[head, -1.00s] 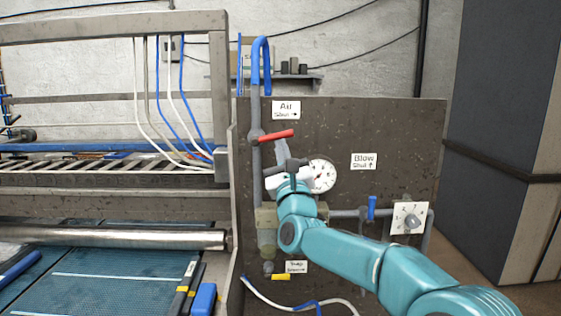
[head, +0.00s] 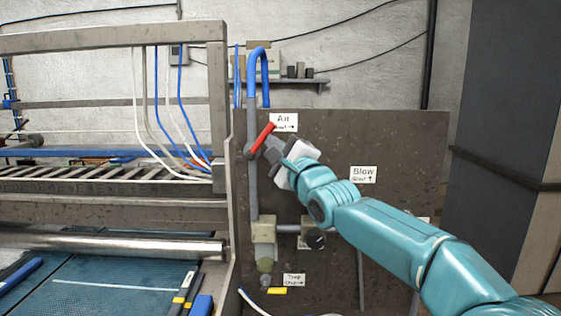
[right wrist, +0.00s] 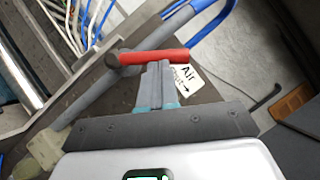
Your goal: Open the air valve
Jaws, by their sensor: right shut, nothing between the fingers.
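The air valve's red lever (head: 264,136) sits on the vertical grey pipe, below the blue hose, beside the label reading "Air" and "Shut" with a right arrow (head: 284,122). The lever slants up and right from its pivot. My right gripper (head: 270,145) is shut and empty, its tips at the lower right side of the lever. In the right wrist view the closed fingertips (right wrist: 158,66) lie right against or just short of the red lever (right wrist: 152,57); I cannot tell if they touch. My left gripper is out of view.
The dark panel (head: 400,140) carries a "Blow" label (head: 363,174), a black knob (head: 316,239) and a yellow-handled trap valve (head: 277,291). My right arm hides the gauge and most of the blow valve. The rug machine's frame (head: 221,110) stands close on the left.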

